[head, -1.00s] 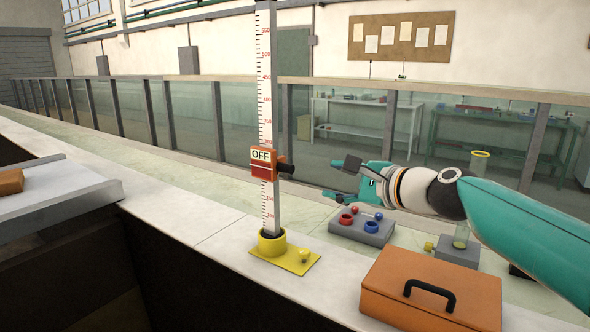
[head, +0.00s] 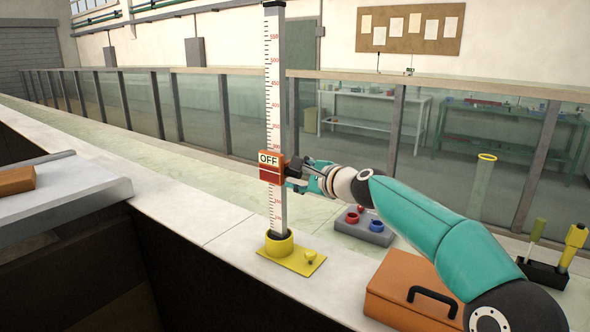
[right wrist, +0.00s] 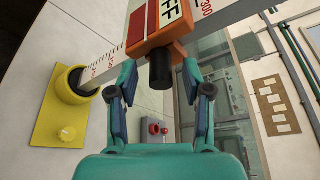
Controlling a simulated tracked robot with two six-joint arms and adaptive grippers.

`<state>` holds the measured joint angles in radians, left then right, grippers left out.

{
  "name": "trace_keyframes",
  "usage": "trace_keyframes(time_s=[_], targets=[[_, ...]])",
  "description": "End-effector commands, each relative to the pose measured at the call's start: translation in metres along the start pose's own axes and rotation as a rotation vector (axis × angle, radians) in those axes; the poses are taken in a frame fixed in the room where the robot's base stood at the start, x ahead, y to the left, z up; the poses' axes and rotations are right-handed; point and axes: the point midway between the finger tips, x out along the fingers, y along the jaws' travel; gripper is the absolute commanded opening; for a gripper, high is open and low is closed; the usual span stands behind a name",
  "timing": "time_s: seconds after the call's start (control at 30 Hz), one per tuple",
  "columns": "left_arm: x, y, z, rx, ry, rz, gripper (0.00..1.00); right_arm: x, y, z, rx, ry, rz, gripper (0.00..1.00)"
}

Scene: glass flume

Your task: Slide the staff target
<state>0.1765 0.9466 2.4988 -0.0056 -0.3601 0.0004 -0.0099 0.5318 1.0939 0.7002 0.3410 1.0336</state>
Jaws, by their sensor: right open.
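The staff target (head: 269,174) is a red-orange block with an OFF label, on a white graduated staff (head: 274,90). The staff stands upright in a yellow base (head: 279,246). In the right wrist view the target (right wrist: 150,38) has a black knob (right wrist: 161,68) pointing towards my gripper, and a 300 mark shows just beyond it. My right gripper (head: 297,173) is at the target's right side. In the right wrist view its open fingers (right wrist: 160,84) stand either side of the knob, with gaps visible; the knob's end lies between the tips. My left gripper is not in view.
An orange case (head: 392,306) with a black handle sits on the ledge at the lower right. A yellow knob (head: 310,258) sits on the base plate. Glass panels run behind.

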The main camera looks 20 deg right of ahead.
Motion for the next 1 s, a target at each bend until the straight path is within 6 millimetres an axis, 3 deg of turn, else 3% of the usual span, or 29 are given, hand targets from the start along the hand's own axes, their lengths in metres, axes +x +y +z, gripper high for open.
trace_keyframes(time_s=[0.4, 0.7, 1.0], targets=[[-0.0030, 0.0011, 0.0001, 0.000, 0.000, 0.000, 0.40, 0.0089, 0.0006, -0.0006, 0.000, 0.000, 0.000, 0.49], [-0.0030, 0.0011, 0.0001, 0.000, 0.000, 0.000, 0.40, 0.0085, 0.0005, -0.0007, 0.000, 0.001, 0.000, 0.01], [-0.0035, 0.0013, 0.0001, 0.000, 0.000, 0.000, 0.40, 0.0084, 0.0002, -0.0003, 0.000, 0.000, 0.001, 0.00]])
